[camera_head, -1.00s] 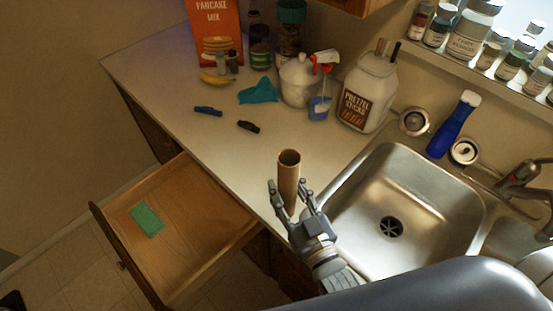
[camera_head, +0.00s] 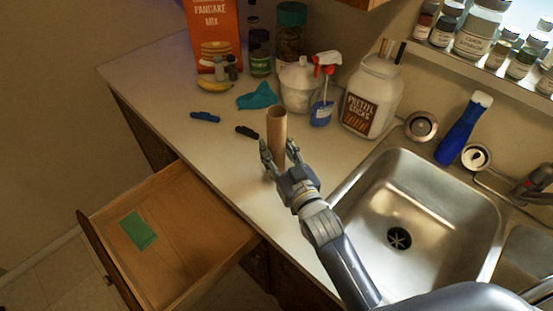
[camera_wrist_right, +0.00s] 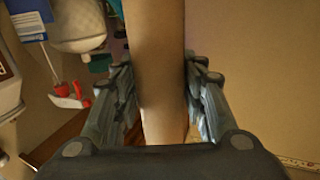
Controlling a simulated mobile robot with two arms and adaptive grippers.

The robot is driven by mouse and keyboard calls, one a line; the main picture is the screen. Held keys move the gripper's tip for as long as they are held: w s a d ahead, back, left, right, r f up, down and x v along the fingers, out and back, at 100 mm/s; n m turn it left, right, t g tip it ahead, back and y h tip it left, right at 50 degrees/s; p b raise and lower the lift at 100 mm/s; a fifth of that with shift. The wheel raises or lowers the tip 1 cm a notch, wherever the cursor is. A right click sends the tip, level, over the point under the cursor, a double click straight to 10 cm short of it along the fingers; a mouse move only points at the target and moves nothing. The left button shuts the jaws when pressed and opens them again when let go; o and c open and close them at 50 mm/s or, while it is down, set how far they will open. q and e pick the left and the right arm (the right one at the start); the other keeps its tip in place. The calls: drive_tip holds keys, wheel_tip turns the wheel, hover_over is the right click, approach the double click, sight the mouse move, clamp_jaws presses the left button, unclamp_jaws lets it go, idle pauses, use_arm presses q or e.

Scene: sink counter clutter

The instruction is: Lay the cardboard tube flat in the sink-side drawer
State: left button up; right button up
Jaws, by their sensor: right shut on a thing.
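The brown cardboard tube (camera_head: 277,128) stands upright above the counter in the head view, between the fingers of my right gripper (camera_head: 279,153). In the right wrist view the tube (camera_wrist_right: 158,65) runs through the middle, with the fingers of the right gripper (camera_wrist_right: 160,100) closed on both its sides. The tube's lower end is hidden in the head view. The open wooden drawer (camera_head: 190,215) is at the lower left, to the left of and below the gripper. My left gripper is in no view.
A green pad (camera_head: 138,230) lies in the drawer. A blue marker (camera_head: 205,117), a black object (camera_head: 247,132) and a teal cloth (camera_head: 258,96) lie on the counter (camera_head: 165,85). A pretzel jar (camera_head: 372,97) and spray bottle (camera_head: 322,108) stand behind. The sink (camera_head: 410,205) is right.

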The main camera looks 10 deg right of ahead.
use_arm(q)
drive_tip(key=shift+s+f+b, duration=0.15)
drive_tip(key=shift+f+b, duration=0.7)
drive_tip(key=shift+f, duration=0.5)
use_arm(e)
drive_tip(key=shift+f, duration=1.25)
drive_tip(key=shift+f, duration=0.15)
drive_tip(key=o, duration=0.7)
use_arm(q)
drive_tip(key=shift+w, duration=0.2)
use_arm(e)
drive_tip(key=shift+r, duration=0.2)
use_arm(q)
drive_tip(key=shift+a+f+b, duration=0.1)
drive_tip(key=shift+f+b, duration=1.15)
drive_tip(key=shift+b, duration=0.05)
use_arm(e)
drive_tip(key=shift+s+d, duration=0.4)
drive_tip(key=shift+s, duration=1.6)
drive_tip(key=shift+s+d, duration=0.35)
drive_tip(key=shift+s, duration=1.6)
drive_tip(key=shift+s+d, duration=0.4)
drive_tip(key=shift+s, duration=1.6)
